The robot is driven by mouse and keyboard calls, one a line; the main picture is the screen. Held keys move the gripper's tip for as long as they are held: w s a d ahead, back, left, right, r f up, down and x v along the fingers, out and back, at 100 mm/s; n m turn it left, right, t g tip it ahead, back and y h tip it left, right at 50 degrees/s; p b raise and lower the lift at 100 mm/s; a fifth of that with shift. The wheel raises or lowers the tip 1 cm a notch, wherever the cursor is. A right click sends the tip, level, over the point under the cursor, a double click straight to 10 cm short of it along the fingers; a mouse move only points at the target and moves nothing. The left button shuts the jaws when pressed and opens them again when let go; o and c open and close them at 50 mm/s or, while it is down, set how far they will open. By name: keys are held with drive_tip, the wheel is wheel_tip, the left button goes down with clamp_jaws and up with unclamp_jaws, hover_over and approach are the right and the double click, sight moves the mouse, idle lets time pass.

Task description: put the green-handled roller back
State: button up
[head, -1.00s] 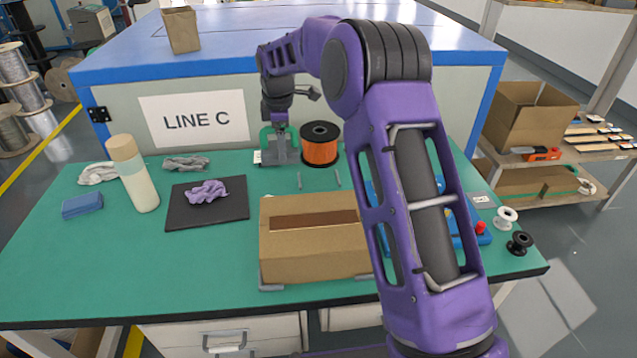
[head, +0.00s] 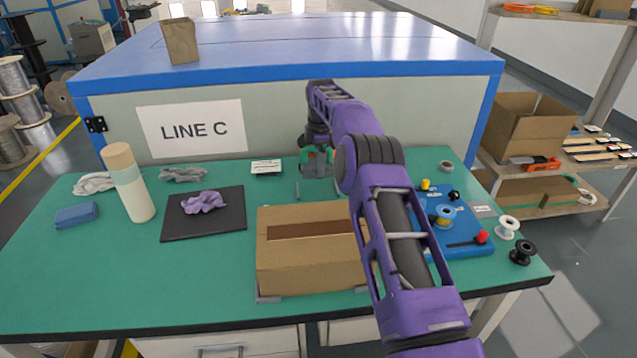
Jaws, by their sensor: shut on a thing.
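My gripper (head: 317,171) is at the back of the green bench, behind the cardboard box. It is small in the head view and partly covered by my arm. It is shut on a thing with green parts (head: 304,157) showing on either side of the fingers. This looks like the green-handled roller, but its roller part cannot be made out. A little orange shows there, where the orange spool is mostly hidden behind my gripper and arm. I cannot tell whether the held thing touches the spool or the bench.
The slotted cardboard box (head: 300,268) stands in front of my gripper. A white card (head: 266,167) lies to its left. A blue panel with knobs (head: 478,247) is right of my arm. The black mat (head: 225,222) with a purple cloth and a bottle (head: 136,195) stand left.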

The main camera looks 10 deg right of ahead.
wheel_tip(320, 180, down, 6)
drive_tip(key=shift+f, duration=0.25)
drive_tip(key=shift+s+f+b, duration=0.1)
drive_tip(key=shift+f+b, duration=0.55)
drive_tip(key=o, duration=0.9)
drive_tip(key=shift+f, duration=0.1)
drive_tip(key=shift+o, duration=1.2)
drive_tip(key=shift+f, duration=0.15)
drive_tip(key=shift+r+p, duration=0.35)
drive_tip(key=shift+r, duration=0.25)
drive_tip(key=r, duration=0.4)
drive_tip(key=s+r, duration=0.1)
drive_tip(key=r, duration=0.3)
drive_tip(key=s+r+p, duration=0.1)
drive_tip(key=r, duration=0.3)
drive_tip(key=shift+r, duration=0.15)
